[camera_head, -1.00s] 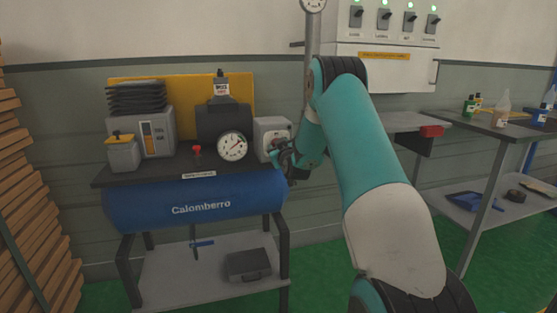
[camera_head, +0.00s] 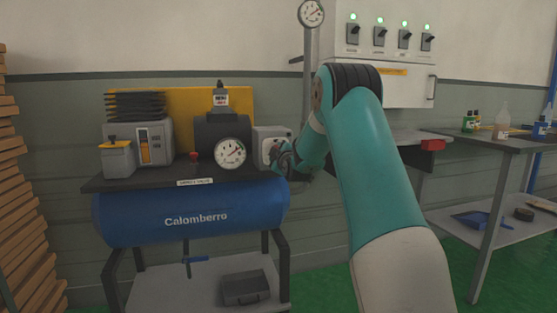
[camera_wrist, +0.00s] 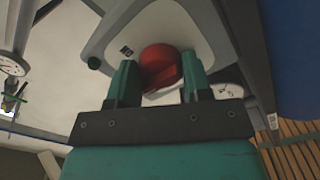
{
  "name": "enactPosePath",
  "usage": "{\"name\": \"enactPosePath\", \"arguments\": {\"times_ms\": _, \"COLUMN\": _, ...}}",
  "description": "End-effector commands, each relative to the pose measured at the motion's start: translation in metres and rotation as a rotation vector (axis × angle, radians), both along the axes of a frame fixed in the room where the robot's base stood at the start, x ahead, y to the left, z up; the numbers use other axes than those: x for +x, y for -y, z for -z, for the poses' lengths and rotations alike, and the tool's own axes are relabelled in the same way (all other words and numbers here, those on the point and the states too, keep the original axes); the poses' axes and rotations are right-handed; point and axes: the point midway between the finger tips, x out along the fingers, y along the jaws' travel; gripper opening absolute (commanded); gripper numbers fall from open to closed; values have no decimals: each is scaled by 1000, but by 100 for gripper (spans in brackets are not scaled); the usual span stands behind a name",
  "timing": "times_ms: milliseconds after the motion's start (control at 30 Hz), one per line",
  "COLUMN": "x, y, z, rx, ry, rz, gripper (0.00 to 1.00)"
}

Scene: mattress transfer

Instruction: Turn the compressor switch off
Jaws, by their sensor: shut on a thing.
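The blue compressor (camera_head: 150,217) stands on a dark frame at left in the head view. Its grey switch box (camera_head: 265,138) sits at the right end of its top. My gripper (camera_head: 281,157) is at the front of this box, small and partly hidden by my arm. In the wrist view, a round red switch knob (camera_wrist: 160,62) on the pale box face lies between the two teal fingers of my gripper (camera_wrist: 159,80). The gripper is shut on the knob. The fingers cover part of it, and I cannot tell its on or off position.
A wall panel (camera_head: 385,60) with several switches and green lights is above. A bench with bottles (camera_head: 502,122) stands at right.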

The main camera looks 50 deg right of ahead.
Motion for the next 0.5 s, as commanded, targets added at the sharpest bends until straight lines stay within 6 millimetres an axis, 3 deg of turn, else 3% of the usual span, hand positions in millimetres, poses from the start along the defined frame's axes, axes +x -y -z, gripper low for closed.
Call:
{"name": "enactPosePath", "arguments": {"times_ms": 467, "x": 2, "y": -2, "z": -2, "rx": -16, "ry": -3, "rz": -6, "gripper": 21}}
{"name": "enactPosePath", "arguments": {"times_ms": 500, "x": 2, "y": -2, "z": -3, "rx": -15, "ry": -2, "rz": -6, "gripper": 47}}
